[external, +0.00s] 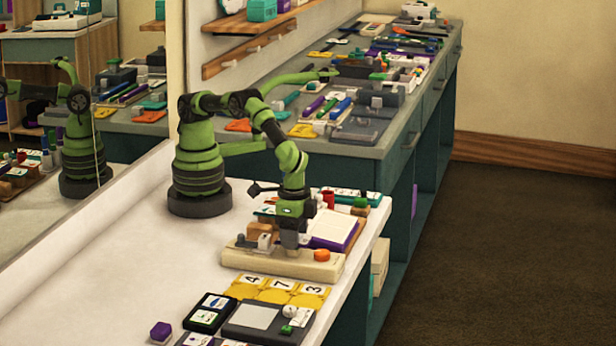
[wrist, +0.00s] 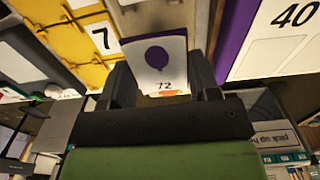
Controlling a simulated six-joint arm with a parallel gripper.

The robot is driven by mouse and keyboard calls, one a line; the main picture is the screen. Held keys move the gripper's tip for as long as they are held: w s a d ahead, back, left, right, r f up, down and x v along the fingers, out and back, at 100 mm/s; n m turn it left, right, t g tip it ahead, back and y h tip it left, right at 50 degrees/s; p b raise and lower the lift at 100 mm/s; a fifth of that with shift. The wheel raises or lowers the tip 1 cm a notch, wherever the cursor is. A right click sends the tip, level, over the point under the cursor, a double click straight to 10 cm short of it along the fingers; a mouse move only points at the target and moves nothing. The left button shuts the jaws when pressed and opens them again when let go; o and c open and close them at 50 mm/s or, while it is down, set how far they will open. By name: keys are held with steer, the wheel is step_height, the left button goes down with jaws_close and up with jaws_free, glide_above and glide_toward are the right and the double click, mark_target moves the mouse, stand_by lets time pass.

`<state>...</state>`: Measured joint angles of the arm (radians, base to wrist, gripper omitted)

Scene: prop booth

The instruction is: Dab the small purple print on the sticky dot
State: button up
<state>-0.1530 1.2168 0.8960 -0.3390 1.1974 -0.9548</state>
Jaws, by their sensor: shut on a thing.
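My gripper (wrist: 161,78) is shut on a small white print (wrist: 172,45) with a purple balloon-like mark and the number 72. The print stands between the two dark fingers in the wrist view. In the external view my gripper (external: 289,236) points down over a long beige base (external: 275,265) on the white table. An orange round knob (external: 321,255) sits at the base's right end. I cannot pick out the sticky dot for certain, and the gripper hides part of the base. Whether the print touches anything below cannot be told.
Yellow number cards (external: 279,290) lie in front of the base. A purple-edged white pad (external: 332,229) lies just right of my gripper. A black case (external: 209,313), a grey flat device (external: 267,320) and a purple block (external: 160,332) are nearer the camera. The table's left part is clear.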

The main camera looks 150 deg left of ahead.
steer(key=shift+f, duration=0.6)
stand_by(1.7)
steer(key=shift+r, duration=0.1)
steer(key=shift+r, duration=2.9)
steer(key=shift+r, duration=0.1)
steer(key=shift+s+d+r, duration=0.1)
steer(key=shift+s+r, duration=0.05)
steer(key=s+d+r+m, duration=0.6)
steer(key=s+r+m, duration=0.3)
steer(key=s, duration=0.3)
steer(key=shift+s+d+r, duration=0.15)
steer(key=shift+s+r, duration=0.15)
steer(key=shift+s, duration=0.1)
